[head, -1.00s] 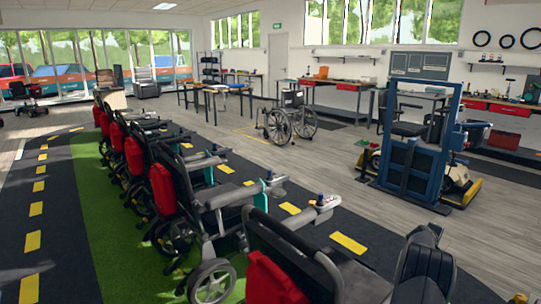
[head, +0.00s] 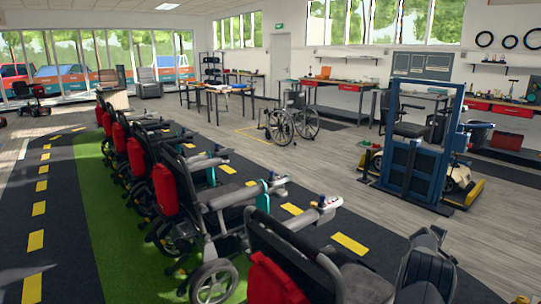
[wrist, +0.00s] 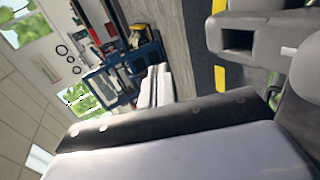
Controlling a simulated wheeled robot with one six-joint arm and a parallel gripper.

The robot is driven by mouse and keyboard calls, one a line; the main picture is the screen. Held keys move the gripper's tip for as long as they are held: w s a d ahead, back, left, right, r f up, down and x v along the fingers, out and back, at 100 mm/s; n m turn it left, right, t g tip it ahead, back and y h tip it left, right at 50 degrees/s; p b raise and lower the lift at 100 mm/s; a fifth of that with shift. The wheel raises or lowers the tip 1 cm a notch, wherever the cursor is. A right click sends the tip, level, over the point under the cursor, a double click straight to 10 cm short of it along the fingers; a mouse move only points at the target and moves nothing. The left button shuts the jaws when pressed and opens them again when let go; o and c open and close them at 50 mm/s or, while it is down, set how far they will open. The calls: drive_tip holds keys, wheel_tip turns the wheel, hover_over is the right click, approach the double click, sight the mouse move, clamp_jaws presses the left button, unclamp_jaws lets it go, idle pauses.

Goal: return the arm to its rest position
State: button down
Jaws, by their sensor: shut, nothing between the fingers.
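The wrist view is rolled sideways, with the ceiling at the left and the floor towards the right. A large pale surface with a black, bolted edge (wrist: 165,125) fills its bottom, very close to the camera. A grey part with a dark rectangular slot (wrist: 238,40) is close at the top right. I cannot tell whether these belong to me or to a chair. No held object shows.
A row of wheelchairs with red bags (head: 164,187) runs along the green strip (head: 108,225). The nearest wheelchair (head: 285,255) is close at the bottom. A blue frame (head: 410,175) stands at the right, beyond a grey floor. A manual wheelchair (head: 292,120) stands mid-room.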

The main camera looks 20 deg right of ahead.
drive_tip(key=shift+x, duration=2.3)
drive_tip(key=s+a+r+p, duration=0.1)
drive_tip(key=a+r+p, duration=0.3)
drive_tip(key=r+p, duration=0.8)
drive_tip(key=shift+s+r+p, duration=0.2)
drive_tip(key=shift+r+p, duration=0.1)
drive_tip(key=shift+r, duration=0.85)
